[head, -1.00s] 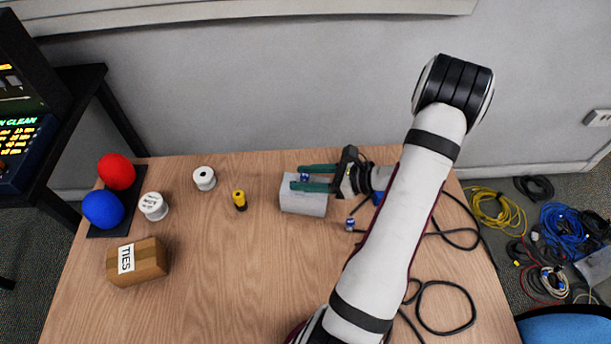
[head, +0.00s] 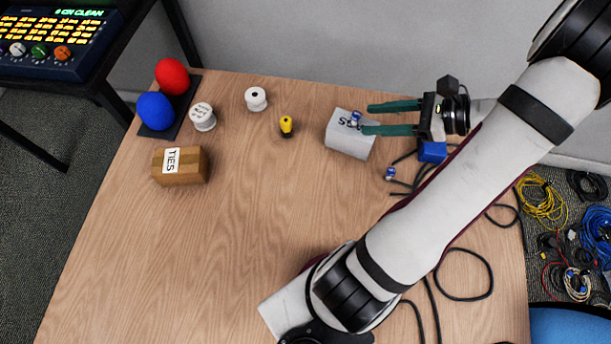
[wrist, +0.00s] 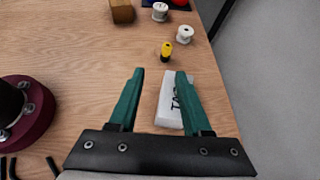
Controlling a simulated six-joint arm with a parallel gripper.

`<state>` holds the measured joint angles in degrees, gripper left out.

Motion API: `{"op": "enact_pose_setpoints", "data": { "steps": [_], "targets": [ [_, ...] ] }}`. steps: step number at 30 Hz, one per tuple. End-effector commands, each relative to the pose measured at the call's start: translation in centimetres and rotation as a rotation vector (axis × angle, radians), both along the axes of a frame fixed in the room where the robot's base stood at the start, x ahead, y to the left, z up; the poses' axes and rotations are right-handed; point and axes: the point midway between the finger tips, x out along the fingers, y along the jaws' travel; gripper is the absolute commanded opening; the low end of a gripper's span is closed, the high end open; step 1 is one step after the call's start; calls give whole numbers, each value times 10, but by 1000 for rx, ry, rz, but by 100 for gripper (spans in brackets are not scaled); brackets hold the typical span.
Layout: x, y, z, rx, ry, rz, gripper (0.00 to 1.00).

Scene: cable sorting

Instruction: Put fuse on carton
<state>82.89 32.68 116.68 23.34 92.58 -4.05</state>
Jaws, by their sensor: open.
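A small blue-and-white cylinder (head: 355,118), which I take to be the fuse, rests on top of the grey-white carton (head: 347,143) with dark lettering. The carton also shows in the wrist view (wrist: 170,116), partly behind the right finger; I cannot make out the fuse there. My gripper (head: 368,119) is open and empty, its green fingers pointing left, with the tips just right of the fuse and apart from it. It also shows in the wrist view (wrist: 160,74). A similar blue-and-white piece (head: 390,173) stands on the table right of the carton.
A yellow-and-black piece (head: 286,126), a white spool (head: 256,99) and another spool (head: 203,117) stand to the left. A brown box labelled TIES (head: 181,180) and red and blue balls (head: 172,77) are farther left. Black cables (head: 466,251) lie at right.

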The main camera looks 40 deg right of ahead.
Motion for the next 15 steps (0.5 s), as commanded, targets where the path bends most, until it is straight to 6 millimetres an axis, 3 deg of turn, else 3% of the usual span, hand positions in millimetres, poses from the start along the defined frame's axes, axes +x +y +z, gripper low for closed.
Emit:
{"op": "enact_pose_setpoints", "data": {
  "steps": [1,3,5,7,10,12,15],
  "targets": [
    [19,40,16,-79,26,185,49],
    [30,104,35,-212,61,476,49],
    [25,158,47,-347,72,735,49],
    [4,210,57,-524,57,1031,49],
    [-34,254,62,-778,-16,1389,49],
    [-54,266,62,-921,-80,1561,49],
    [-70,272,60,-1046,-150,1695,49]
  ]
}}
